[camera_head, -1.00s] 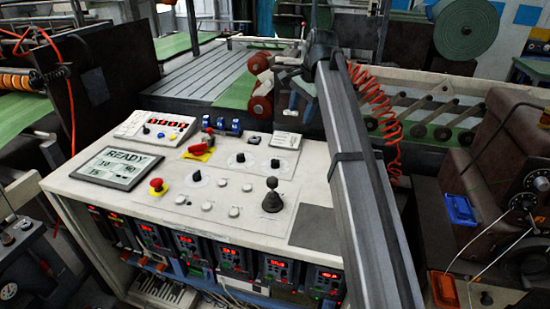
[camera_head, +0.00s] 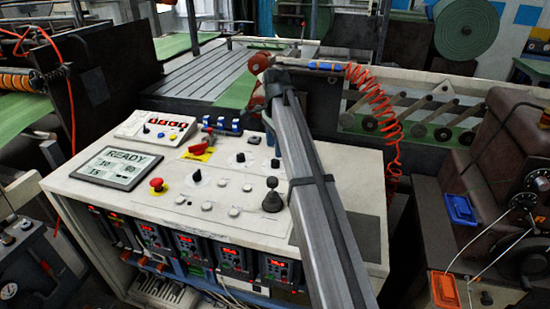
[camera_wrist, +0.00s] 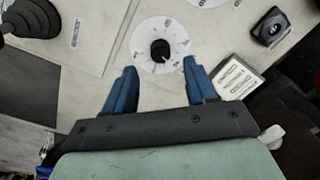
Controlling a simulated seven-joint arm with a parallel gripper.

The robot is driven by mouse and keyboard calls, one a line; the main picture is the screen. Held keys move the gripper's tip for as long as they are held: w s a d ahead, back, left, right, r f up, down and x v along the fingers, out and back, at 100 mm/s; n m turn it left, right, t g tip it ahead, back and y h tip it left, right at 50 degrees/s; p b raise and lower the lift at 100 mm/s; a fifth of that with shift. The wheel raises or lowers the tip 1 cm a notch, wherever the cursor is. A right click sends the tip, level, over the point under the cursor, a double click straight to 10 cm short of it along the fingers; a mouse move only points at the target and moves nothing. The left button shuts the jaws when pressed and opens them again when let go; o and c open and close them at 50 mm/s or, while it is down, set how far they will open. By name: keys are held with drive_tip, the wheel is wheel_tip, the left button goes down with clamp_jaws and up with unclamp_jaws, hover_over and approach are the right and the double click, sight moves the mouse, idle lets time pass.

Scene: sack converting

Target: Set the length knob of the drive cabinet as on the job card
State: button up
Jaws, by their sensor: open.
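The drive cabinet (camera_head: 120,203) is a cream console with dials, buttons and a black joystick. A black knob (camera_wrist: 160,50) on a round white dial shows in the wrist view; its markings are too small to read. In the head view, this seems to be the knob (camera_head: 275,163) beside my arm. My gripper (camera_wrist: 159,65) is open and empty, its blue fingers apart on the near side of the dial. A white printed card (camera_wrist: 238,77) lies right of the fingers; its text is unreadable and I cannot tell if it is the job card.
A joystick (camera_head: 272,196) stands close to my arm. A red emergency button (camera_head: 157,185), a screen reading READY (camera_head: 118,166) and a red lever (camera_head: 207,140) are on the panel's left side. A black switch (camera_wrist: 270,27) stands beyond the card.

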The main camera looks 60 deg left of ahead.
sight(275, 161)
drive_tip(key=shift+a+f, duration=0.1)
drive_tip(key=shift+f, duration=2.65)
drive_tip(key=shift+c, duration=0.3)
clamp_jaws()
drive_tip(key=shift+n, duration=2.9)
drive_tip(key=shift+o, duration=0.3)
unclamp_jaws()
